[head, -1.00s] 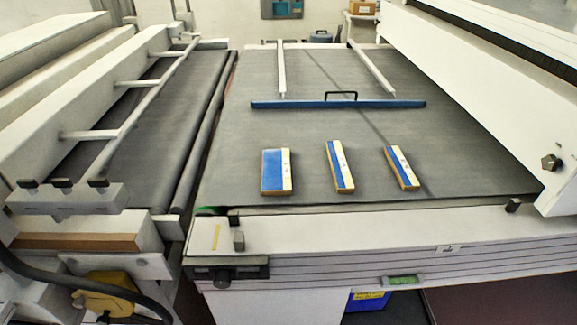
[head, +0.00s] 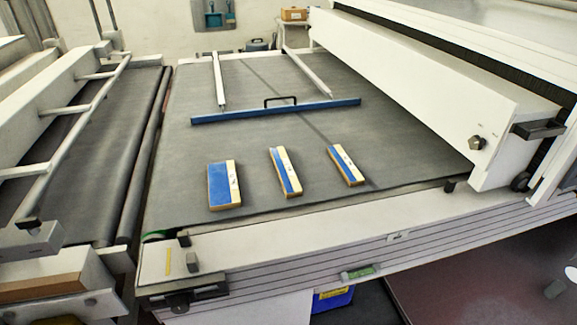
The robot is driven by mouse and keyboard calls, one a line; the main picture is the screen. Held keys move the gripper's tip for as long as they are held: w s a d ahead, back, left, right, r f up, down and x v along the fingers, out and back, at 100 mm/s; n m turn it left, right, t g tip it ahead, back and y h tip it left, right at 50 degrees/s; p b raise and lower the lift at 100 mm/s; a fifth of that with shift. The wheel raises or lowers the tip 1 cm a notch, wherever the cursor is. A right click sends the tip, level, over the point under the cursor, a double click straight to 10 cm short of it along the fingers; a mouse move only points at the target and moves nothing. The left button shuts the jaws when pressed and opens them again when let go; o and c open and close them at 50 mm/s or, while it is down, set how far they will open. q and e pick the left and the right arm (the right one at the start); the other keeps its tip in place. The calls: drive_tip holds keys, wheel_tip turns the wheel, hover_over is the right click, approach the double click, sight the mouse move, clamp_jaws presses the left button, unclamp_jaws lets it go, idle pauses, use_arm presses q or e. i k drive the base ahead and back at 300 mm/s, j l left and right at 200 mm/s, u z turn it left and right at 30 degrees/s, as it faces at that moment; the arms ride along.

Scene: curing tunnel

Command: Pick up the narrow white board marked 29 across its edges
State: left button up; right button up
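Three small blue-and-white boards with tan edges lie apart in a row on the dark belt (head: 260,145). The left board (head: 219,186) is the widest, mostly blue with a pale strip along its right side. The middle board (head: 285,172) and the right board (head: 346,165) are narrower, each with a blue strip and a white strip. Small dark marks show on the pale parts, but they are too small to read, so I cannot tell which is marked 29. Neither of my grippers is in view.
A blue bar (head: 275,111) with a black handle lies across the belt behind the boards. A white machine beam (head: 420,95) borders the belt on the right. A roller (head: 143,165) and railed conveyor stand left. A white front ledge (head: 320,225) runs before the belt.

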sight(350, 172)
drive_tip(key=l+u, duration=0.45)
drive_tip(key=u, duration=0.25)
drive_tip(key=k+l+u, duration=0.15)
drive_tip(key=u, duration=0.2)
drive_tip(key=l, duration=0.1)
